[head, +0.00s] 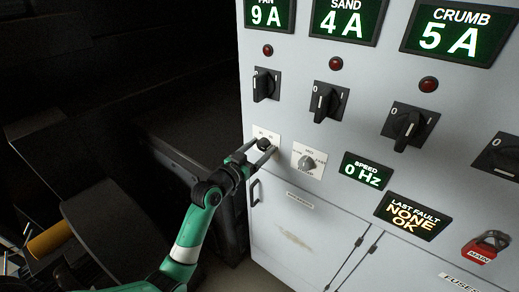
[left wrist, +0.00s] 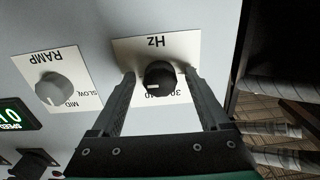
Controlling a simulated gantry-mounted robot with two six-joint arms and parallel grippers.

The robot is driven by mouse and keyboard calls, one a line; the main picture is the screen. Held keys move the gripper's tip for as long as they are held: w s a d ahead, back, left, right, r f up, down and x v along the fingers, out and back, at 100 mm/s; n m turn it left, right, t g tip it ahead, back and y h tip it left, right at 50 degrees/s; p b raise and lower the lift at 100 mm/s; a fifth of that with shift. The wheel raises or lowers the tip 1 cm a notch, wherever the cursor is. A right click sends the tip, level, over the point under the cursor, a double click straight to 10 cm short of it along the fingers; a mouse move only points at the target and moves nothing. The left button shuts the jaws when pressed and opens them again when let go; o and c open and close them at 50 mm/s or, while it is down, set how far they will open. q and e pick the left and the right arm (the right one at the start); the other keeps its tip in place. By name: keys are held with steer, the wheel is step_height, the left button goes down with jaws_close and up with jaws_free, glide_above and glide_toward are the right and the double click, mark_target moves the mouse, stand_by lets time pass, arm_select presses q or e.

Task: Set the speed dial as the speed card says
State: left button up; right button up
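The speed dial is a black round knob (left wrist: 160,77) on a white plate marked Hz (left wrist: 155,47). In the head view the knob (head: 264,144) sits at the panel's left edge. My left gripper (left wrist: 161,72) is open, one finger on each side of the knob, with small gaps showing. It also shows in the head view (head: 260,150). The speed display (head: 366,171) reads 0 Hz. No speed card is seen. My right gripper is out of view.
A grey RAMP dial (head: 307,162) is just right of the speed dial. Black rotary switches (head: 327,102) and red lamps (head: 335,63) sit above. The fault display (head: 412,215) reads NONE OK. A red MAIN lock (head: 484,247) is at the lower right. Cabinet doors are below.

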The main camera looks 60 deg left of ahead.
arm_select(q)
steer(key=v, duration=1.1)
steer(key=shift+s+p, duration=0.3)
steer(key=shift+p, duration=0.15)
steer(key=shift+d, duration=0.1)
